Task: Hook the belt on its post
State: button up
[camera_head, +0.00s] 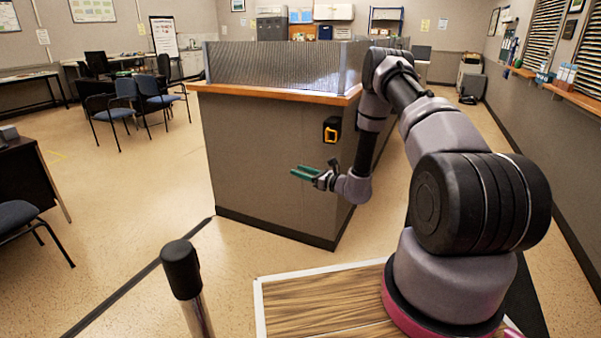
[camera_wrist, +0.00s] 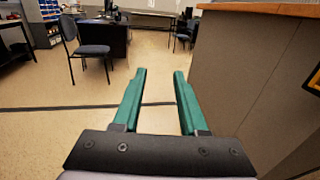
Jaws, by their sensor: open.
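A black wall unit with a yellow-orange piece (camera_head: 331,133), which looks like the belt's housing and belt end, is fixed to the side of the grey counter. Its edge also shows at the right border of the wrist view (camera_wrist: 314,80). A post with a black top and metallic shaft (camera_head: 181,272) stands upright in the near left of the head view; no belt is seen across to it. My gripper (camera_head: 303,173) has green fingers and is open and empty, below and left of the wall unit, beside the counter. Its fingers (camera_wrist: 159,73) are apart in the wrist view.
The grey counter (camera_head: 265,165) with a wooden ledge stands in the middle. Blue chairs (camera_head: 118,112) and a dark desk (camera_head: 22,180) are at the left. The floor (camera_head: 130,200) between the post and the counter is clear.

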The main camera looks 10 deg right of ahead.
jog(key=v, duration=1)
jog(key=shift+s+d, duration=0.2)
jog(key=shift+s, duration=0.05)
